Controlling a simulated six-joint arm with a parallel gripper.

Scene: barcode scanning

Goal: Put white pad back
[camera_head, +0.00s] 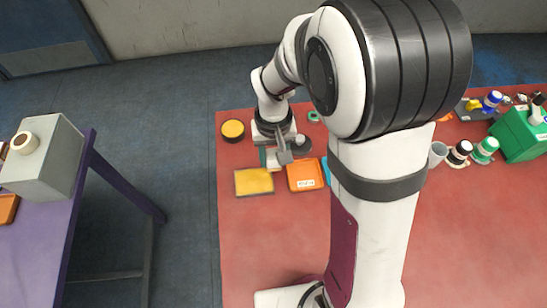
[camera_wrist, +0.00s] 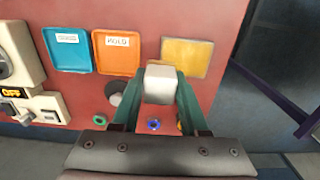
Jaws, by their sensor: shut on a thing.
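My gripper (camera_wrist: 159,88) is shut on a small white block (camera_wrist: 160,82), which looks like the white pad. The block sits between the two green fingers in the wrist view, just short of the yellow square (camera_wrist: 187,56). In the head view my gripper (camera_head: 275,158) is over the red table's left part, above and to the right of the yellow square (camera_head: 254,182). I cannot tell whether the block touches the table. An orange square (camera_wrist: 117,52) with a white label lies beside the yellow one, and a blue square (camera_wrist: 67,50) lies beyond it.
The red table (camera_head: 455,235) is bare at the front right. A black-rimmed yellow disc (camera_head: 233,130) lies near its left edge. Several bottles and a green box (camera_head: 520,136) stand at the right. A grey box (camera_head: 46,155) stands on a separate purple table. My arm hides the table's middle.

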